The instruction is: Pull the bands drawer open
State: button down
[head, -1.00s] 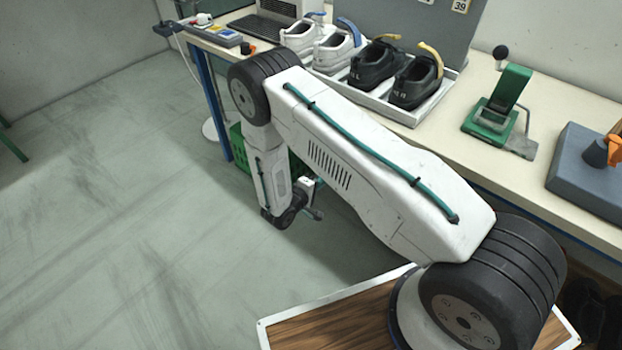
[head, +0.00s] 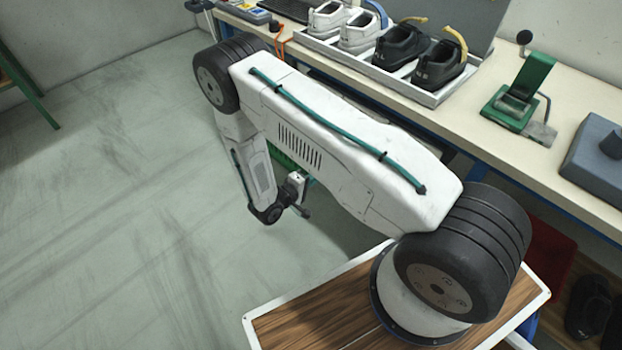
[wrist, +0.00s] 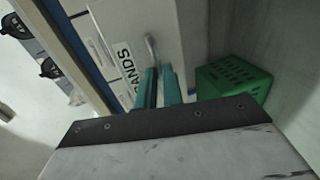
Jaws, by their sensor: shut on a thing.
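The bands drawer's pale front (wrist: 112,28) shows in the wrist view with a "BANDS" label (wrist: 128,66) on it. A curved metal handle (wrist: 152,46) stands out from this front. My gripper's two teal fingers (wrist: 158,76) are close together at the handle's near end and shut on it. The exact grip point is partly hidden between the fingertips. How far the drawer stands out from the bench is not clear. In the head view my arm hides the drawer front and the fingers.
A green perforated crate (wrist: 232,80) is close to the right of my fingers in the wrist view. The workbench (head: 455,118) holds a tray (head: 433,98) of shoes and a green press (head: 520,95). Open grey floor (head: 110,200) lies to the left.

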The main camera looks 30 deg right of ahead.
jog(key=shift+s, duration=0.2)
jog(key=c, duration=1.5)
grip_release()
jog(key=shift+d, duration=0.1)
jog(key=shift+w, duration=0.1)
jog(key=shift+v, duration=3.95)
